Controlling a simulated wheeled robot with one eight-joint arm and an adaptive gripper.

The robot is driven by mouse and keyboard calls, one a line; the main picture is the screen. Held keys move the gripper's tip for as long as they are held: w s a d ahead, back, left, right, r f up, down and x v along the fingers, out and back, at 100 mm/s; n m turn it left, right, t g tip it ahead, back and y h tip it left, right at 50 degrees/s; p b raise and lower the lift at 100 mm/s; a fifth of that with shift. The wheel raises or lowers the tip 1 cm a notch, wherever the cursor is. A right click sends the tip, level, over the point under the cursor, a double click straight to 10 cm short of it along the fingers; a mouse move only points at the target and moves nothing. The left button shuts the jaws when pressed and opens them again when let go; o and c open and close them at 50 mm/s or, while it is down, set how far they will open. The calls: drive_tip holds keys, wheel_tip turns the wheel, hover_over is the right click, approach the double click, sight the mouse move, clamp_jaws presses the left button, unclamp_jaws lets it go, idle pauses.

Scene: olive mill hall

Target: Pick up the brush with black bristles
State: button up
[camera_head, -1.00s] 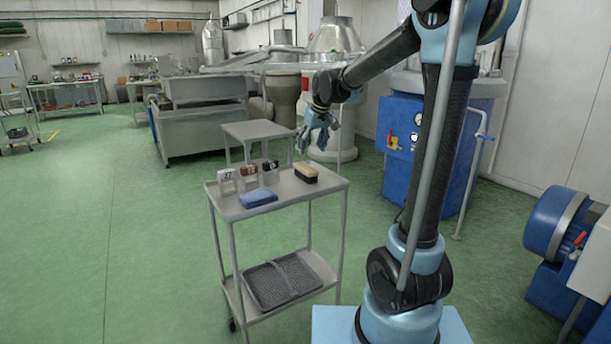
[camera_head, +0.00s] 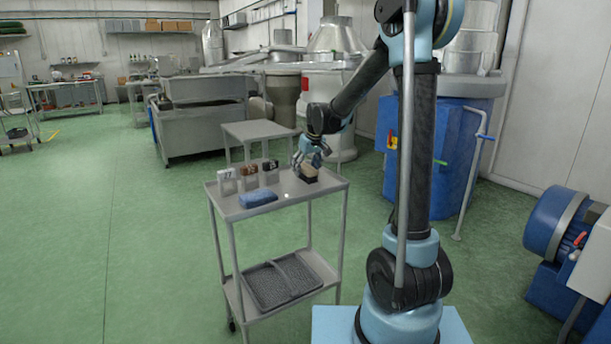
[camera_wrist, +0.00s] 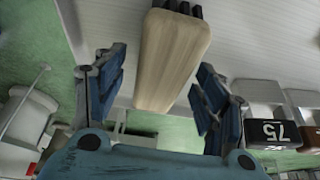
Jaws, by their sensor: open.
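The brush (camera_head: 309,175) lies on the top shelf of a grey metal cart (camera_head: 318,190), near its back right corner. In the wrist view the brush shows a long pale wooden back (camera_wrist: 172,58), with black bristles (camera_wrist: 176,8) at its top edge. My gripper (camera_head: 313,154) is just above the brush and partly covers it in the head view. In the wrist view my gripper (camera_wrist: 160,72) is open, with one blue-padded finger on each side of the wooden back. I cannot tell whether either finger touches it.
A blue sponge-like block (camera_head: 258,199) lies at the cart's front. Several small holders with number tags (camera_head: 227,174) stand to the brush's left; one tag (camera_wrist: 272,132) is close to a finger in the wrist view.

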drive_tip(key=shift+w+a+f, duration=0.1)
drive_tip(key=shift+w+f, duration=0.05)
drive_tip(key=shift+f, duration=0.25)
drive_tip(key=shift+f, duration=0.25)
idle(0.4)
drive_tip(key=c, duration=1.2)
